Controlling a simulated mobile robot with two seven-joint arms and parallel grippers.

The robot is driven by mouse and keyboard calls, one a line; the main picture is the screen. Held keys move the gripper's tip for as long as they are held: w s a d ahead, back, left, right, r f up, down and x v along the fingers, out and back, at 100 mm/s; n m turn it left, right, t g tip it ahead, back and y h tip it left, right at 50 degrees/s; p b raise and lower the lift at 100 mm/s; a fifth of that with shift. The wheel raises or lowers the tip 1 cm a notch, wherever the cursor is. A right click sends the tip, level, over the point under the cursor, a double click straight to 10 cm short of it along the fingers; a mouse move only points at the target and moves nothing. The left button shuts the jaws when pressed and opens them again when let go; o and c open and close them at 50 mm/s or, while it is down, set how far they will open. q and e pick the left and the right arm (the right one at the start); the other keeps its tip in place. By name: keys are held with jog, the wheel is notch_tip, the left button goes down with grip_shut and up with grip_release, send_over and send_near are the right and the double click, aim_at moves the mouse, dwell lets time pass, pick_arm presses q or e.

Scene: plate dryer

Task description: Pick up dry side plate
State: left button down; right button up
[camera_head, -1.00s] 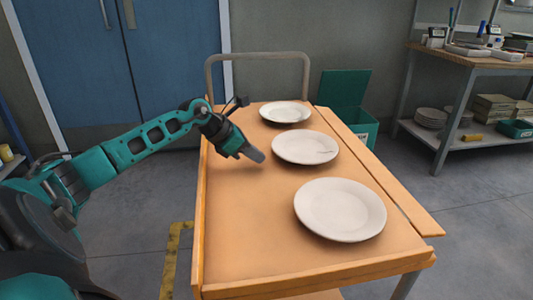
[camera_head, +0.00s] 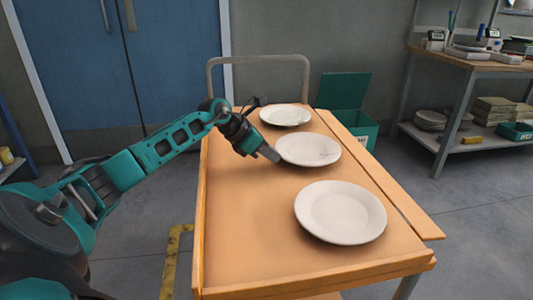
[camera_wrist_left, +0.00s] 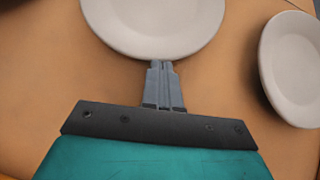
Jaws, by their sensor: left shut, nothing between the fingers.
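Three white plates lie on the orange-brown cart top: a far plate (camera_head: 285,115), a middle plate (camera_head: 305,148) with a thin dark mark near its right side, and a larger-looking near plate (camera_head: 340,212). I cannot tell from the frames which is dry. My left gripper (camera_head: 273,156) is shut and empty, at the left rim of the middle plate. In the left wrist view, the closed fingertips (camera_wrist_left: 161,64) meet the near rim of the middle plate (camera_wrist_left: 155,22); whether they touch is unclear. The near plate (camera_wrist_left: 295,68) is at right there. My right gripper is not in view.
The cart (camera_head: 235,235) has a metal handle (camera_head: 258,60) at its far end and raised wooden edges. Its left half is clear. A green bin (camera_head: 345,105) stands behind it. A workbench (camera_head: 470,65) with stacked plates on its shelf is at right.

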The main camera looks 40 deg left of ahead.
aim_at(294, 157)
pick_arm(q)
jog(key=w, duration=0.1)
jog(key=w+d, duration=0.2)
jog(key=shift+w+p, duration=0.4)
